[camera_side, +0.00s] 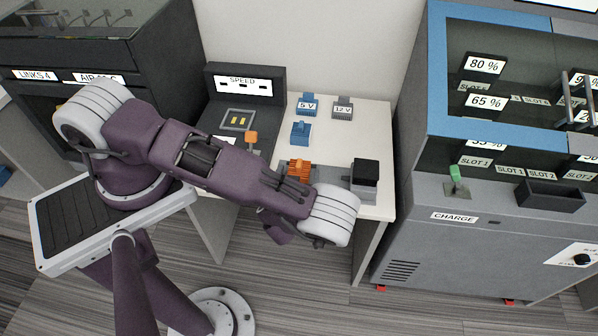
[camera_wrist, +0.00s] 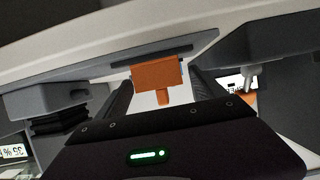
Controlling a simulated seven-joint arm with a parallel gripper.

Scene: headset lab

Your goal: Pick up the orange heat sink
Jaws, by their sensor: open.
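The orange heat sink (camera_side: 299,168) sits on the white table, beside a grey block, and shows ridges along its body. In the wrist view an orange block with a short stem (camera_wrist: 157,74), which looks like the heat sink, lies ahead between the two dark fingers. My gripper (camera_wrist: 161,86) is open, with a finger on each side of the block and gaps between. I cannot tell how far the fingertips are from it. In the side view my arm hides the gripper's fingers.
A black-topped grey box (camera_side: 365,178) stands right of the heat sink. A blue block (camera_side: 301,132) and the 5 V (camera_side: 307,105) and 12 V (camera_side: 343,107) blocks stand farther back. An orange-topped lever (camera_side: 251,137) rises from the dark SPEED unit (camera_side: 243,84) at left. The charging cabinet (camera_side: 470,235) flanks the table.

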